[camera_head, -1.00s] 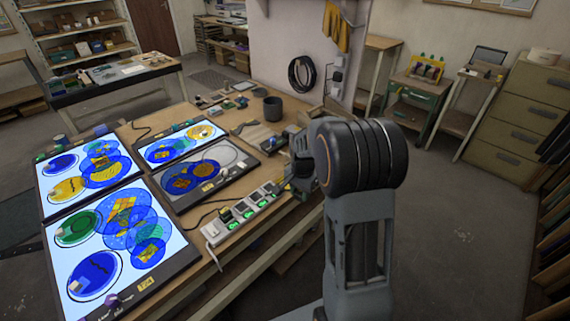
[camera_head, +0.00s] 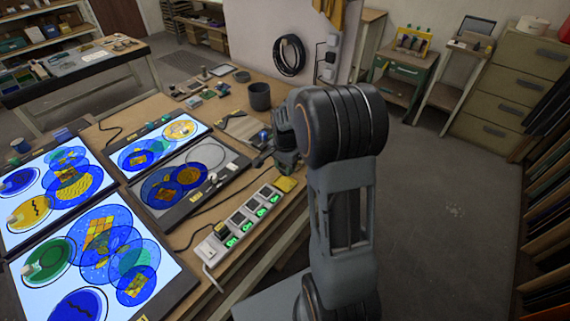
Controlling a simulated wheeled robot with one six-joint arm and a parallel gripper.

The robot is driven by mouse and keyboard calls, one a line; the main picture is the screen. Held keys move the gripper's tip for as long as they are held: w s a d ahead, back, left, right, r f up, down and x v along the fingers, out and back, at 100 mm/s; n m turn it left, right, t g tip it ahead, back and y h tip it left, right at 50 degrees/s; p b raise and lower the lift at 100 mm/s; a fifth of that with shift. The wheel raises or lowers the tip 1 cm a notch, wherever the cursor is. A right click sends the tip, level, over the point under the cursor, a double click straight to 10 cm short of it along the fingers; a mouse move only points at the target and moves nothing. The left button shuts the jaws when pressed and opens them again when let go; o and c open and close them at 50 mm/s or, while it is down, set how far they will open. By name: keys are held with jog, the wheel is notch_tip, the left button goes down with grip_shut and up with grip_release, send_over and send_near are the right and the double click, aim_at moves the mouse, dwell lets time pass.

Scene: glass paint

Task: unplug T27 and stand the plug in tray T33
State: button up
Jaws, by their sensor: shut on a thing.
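My gripper (camera_head: 284,152) is beyond the far end of the power strip, partly hidden behind my own wrist. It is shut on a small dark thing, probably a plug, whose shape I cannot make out. A dark cable (camera_head: 208,211) runs across the bench beside the strip towards the gripper. One light panel (camera_head: 176,214) is dark. I cannot read the label T27 or tell which thing is tray T33.
Lit panels with coloured glass discs (camera_head: 88,245) cover the left of the bench. A yellow pad (camera_head: 285,184) lies at the strip's far end. The floor to the right (camera_head: 440,220) is clear.

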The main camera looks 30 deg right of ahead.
aim_at(285, 183)
jog(key=shift+a+f+b, duration=0.1)
jog(key=shift+f+b, duration=1.3)
jog(key=shift+f, duration=0.65)
jog(key=shift+f+b, duration=0.4)
jog(key=shift+f, duration=0.15)
dwell(0.8)
jog(key=o, duration=1.4)
jog(key=shift+r, duration=0.2)
jog(key=shift+r+p, duration=2.65)
jog(key=shift+r, duration=0.7)
